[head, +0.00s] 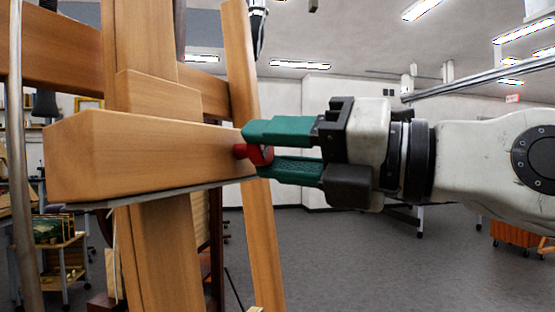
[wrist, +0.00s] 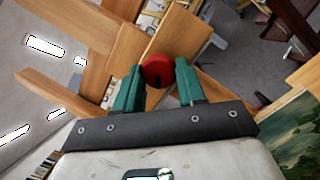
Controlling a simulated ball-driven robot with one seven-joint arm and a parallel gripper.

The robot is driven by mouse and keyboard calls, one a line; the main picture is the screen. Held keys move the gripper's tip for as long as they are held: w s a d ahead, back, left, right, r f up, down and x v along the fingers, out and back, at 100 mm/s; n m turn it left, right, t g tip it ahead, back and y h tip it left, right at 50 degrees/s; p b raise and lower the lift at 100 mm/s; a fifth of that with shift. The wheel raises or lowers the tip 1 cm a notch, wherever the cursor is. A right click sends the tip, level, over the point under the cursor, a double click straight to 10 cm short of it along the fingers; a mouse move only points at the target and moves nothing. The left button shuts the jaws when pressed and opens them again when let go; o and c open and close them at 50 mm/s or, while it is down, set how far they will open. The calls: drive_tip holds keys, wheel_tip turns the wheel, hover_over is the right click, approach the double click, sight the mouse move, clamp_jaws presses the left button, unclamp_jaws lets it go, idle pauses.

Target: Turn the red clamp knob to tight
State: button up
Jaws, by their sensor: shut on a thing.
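The red clamp knob (head: 260,154) is on the right end of a thick wooden crossbar (head: 150,158) in the head view. In the wrist view the fingers (wrist: 158,82) stand on both sides of the knob. The fingers hide part of the knob in the head view. I see no marking for tight.
The crossbar is part of a wooden easel with an upright post (head: 160,255) and a slanted leg (head: 262,240). A thin grey ledge (head: 150,196) runs under the crossbar. A cart (head: 62,262) stands at the lower left. The floor (head: 390,265) below my arm is clear.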

drive_tip(key=m+t+h+b, duration=0.1)
drive_tip(key=m+b, duration=0.1)
drive_tip(key=m, duration=0.4)
drive_tip(key=shift+s+m, duration=0.1)
drive_tip(key=shift+m, duration=0.2)
drive_tip(key=m+h+p, duration=0.1)
drive_tip(key=m+p, duration=0.5)
drive_tip(key=m+h+p, duration=0.1)
drive_tip(key=m+p, duration=0.4)
drive_tip(key=m, duration=0.1)
drive_tip(key=r+m+h+p, duration=0.1)
drive_tip(key=m+p, duration=0.5)
drive_tip(key=shift+r+m+g+h+p, duration=0.1)
drive_tip(key=shift+m+g+h+p, duration=0.2)
drive_tip(key=shift+m, duration=0.1)
drive_tip(key=o, duration=1)
drive_tip(key=shift+o, duration=0.2)
